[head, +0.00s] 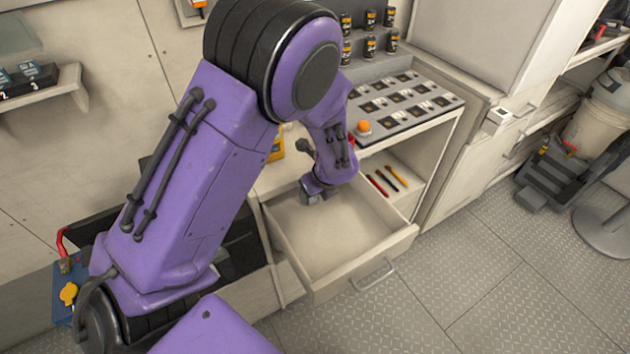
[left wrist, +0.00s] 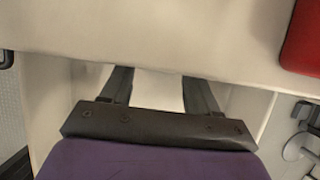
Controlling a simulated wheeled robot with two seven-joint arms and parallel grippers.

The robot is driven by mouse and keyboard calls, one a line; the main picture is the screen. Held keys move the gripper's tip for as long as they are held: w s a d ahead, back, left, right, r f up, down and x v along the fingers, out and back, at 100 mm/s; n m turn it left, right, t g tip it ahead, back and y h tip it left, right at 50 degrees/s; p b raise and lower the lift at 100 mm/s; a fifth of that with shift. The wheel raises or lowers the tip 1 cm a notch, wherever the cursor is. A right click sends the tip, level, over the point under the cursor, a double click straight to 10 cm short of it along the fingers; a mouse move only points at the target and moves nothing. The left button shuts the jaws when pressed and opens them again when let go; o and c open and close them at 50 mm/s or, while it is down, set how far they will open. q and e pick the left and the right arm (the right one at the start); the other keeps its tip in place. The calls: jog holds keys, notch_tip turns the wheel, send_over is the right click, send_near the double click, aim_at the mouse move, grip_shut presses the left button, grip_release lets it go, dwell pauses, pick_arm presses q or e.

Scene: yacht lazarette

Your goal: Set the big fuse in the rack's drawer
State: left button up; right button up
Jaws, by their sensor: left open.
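The rack's drawer (head: 335,235) is pulled out, and the part of its floor that shows is bare. My left gripper (head: 314,196) is at the drawer's back left, partly hidden by my own arm. In the left wrist view my left gripper (left wrist: 158,80) is open, its two dark fingers apart with only a pale surface between them. The fingertips reach a pale edge across the top of that view, and their ends are hidden there. I cannot make out the big fuse; my arm covers part of the counter and drawer. My right gripper is not in view.
A sloped panel (head: 440,103) with an orange knob (head: 363,127) stands above the drawer. Several small black cylinders (head: 370,45) sit behind it. Screwdrivers (head: 390,178) lie on an open shelf right of the drawer. A red object (left wrist: 303,40) shows in the left wrist view.

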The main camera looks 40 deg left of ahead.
pick_arm(q)
jog(key=p+v, duration=0.1)
jog(key=v, duration=1)
jog(key=shift+r, duration=0.1)
dwell(0.6)
